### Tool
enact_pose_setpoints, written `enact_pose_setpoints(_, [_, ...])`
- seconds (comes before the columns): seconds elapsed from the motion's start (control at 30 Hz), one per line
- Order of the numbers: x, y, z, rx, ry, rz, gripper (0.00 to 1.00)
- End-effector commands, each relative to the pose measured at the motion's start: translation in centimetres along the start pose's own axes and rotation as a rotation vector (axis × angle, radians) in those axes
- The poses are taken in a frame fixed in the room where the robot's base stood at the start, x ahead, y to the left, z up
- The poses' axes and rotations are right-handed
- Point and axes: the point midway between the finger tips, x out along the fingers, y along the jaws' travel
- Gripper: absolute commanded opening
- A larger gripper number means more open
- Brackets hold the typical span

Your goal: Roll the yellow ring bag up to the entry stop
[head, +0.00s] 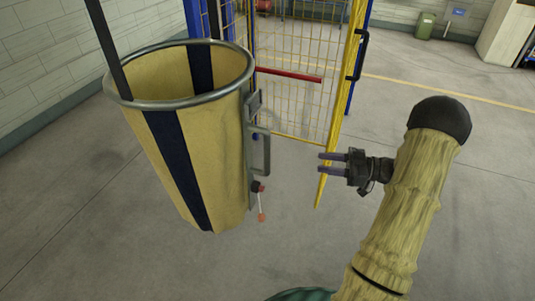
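The yellow ring bag (222,150) hangs upright at the left in the head view. It has a grey metal ring at its top, dark blue straps, and a bracket with a handle (262,150) on its right side. Its top is open and the visible inside looks empty. My gripper (321,162) is to the right of the bag, apart from the handle, with its two fingers spread and pointing left. Nothing shows between the fingers. I cannot make out the entry stop for certain.
A yellow mesh gate (300,90) with blue posts stands behind the bag, its yellow edge just behind my gripper. A red bar (289,75) crosses it. A green bin (425,26) stands far back right. Grey floor is clear at the right and front.

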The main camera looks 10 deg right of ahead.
Motion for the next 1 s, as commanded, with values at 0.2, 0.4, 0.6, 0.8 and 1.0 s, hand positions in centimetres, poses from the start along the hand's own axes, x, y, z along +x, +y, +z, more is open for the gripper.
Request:
enact_pose_setpoints(0.2, [0.1, 0.0, 0.0, -0.001, -0.001, 0.0, 0.39])
enact_pose_setpoints(0.4, [0.8, 0.1, -0.1, -0.002, 0.0, 0.0, 0.39])
enact_pose_setpoints(0.6, [3.6, 0.0, -0.2, -0.002, -0.001, -0.001, 0.39])
enact_pose_setpoints(0.8, [7.1, 0.0, -0.2, -0.002, -0.001, -0.002, 0.39])
enact_pose_setpoints(1.0, [10.7, 0.0, -0.2, -0.001, -0.001, -0.002, 0.39])
